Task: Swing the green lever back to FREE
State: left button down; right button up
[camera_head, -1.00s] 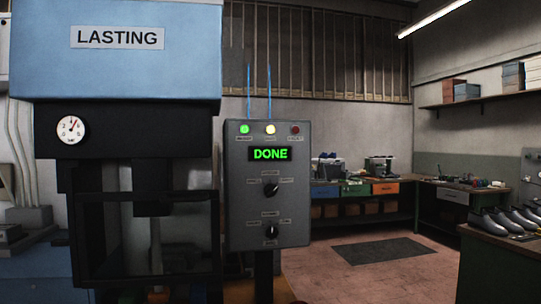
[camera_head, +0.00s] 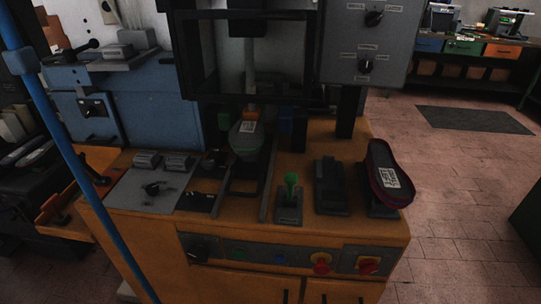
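Neither of my grippers is in view.
A labelled form (camera_head: 247,137) sits under the press frame (camera_head: 249,97). A dark red sole with a label (camera_head: 388,178) stands on a holder at the bench's right. The control box (camera_head: 365,45) hangs above. A blue pole (camera_head: 82,175) crosses the left side. Open floor lies right.

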aim_at(291, 178)
jog(key=k, duration=1.25)
jog(key=z, duration=0.55)
jog(key=i, duration=1.6)
jog(key=u, duration=0.55)
